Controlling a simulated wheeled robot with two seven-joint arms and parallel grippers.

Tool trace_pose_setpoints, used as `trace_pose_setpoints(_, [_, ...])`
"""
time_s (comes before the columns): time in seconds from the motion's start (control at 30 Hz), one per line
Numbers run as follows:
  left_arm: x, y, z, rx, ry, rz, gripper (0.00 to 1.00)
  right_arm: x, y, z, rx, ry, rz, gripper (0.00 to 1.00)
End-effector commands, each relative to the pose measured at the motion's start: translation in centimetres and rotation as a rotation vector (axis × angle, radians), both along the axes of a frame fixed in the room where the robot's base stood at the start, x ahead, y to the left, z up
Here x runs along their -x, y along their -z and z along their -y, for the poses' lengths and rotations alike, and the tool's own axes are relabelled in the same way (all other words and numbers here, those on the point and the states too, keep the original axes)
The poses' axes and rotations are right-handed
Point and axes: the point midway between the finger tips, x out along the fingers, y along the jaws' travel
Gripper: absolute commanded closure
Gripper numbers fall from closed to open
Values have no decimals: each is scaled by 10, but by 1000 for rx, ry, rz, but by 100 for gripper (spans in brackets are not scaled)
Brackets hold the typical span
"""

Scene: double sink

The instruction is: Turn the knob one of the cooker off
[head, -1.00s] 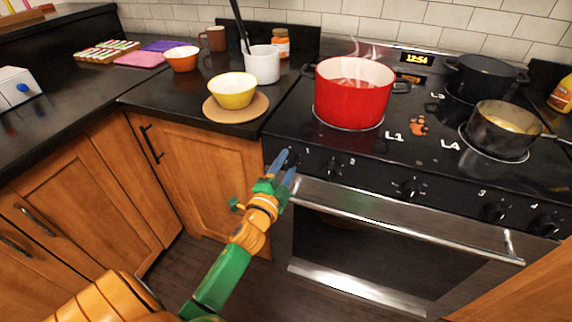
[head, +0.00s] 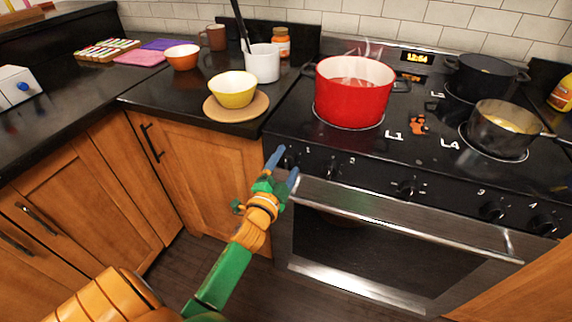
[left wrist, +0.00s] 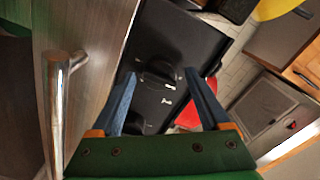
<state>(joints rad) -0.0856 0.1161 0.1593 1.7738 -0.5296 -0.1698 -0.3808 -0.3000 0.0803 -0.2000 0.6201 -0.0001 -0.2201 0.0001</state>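Knob one (head: 290,160) is a dark round knob at the left end of the cooker's front panel (head: 375,182), beside the label "1". In the left wrist view the knob (left wrist: 158,73) lies between my two blue fingers, with gaps on both sides. My left gripper (head: 284,164) is open in front of the knob, and its fingers partly cover it in the head view. I cannot tell the knob's exact setting. A red pot (head: 350,98) with steam above it stands on the burner by the label L1. My right gripper is not in view.
The oven handle (head: 400,220) runs below the knobs; in the left wrist view a metal bar (left wrist: 57,110) is close on the left. A saucepan (head: 500,132) and a dark pot (head: 480,80) stand on other burners. A yellow bowl (head: 233,92) sits on the left counter.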

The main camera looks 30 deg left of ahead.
Motion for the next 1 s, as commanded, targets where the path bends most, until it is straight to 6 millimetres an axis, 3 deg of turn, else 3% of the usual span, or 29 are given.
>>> trace_pose_setpoints(0.3, [3,1,1,0,1,-1,17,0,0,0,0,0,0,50])
trace_pose_setpoints(0.67, [66,1,16,1,0,-2,17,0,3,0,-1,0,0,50])
trace_pose_setpoints(1.0, [69,0,16,0,0,0,17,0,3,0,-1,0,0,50])
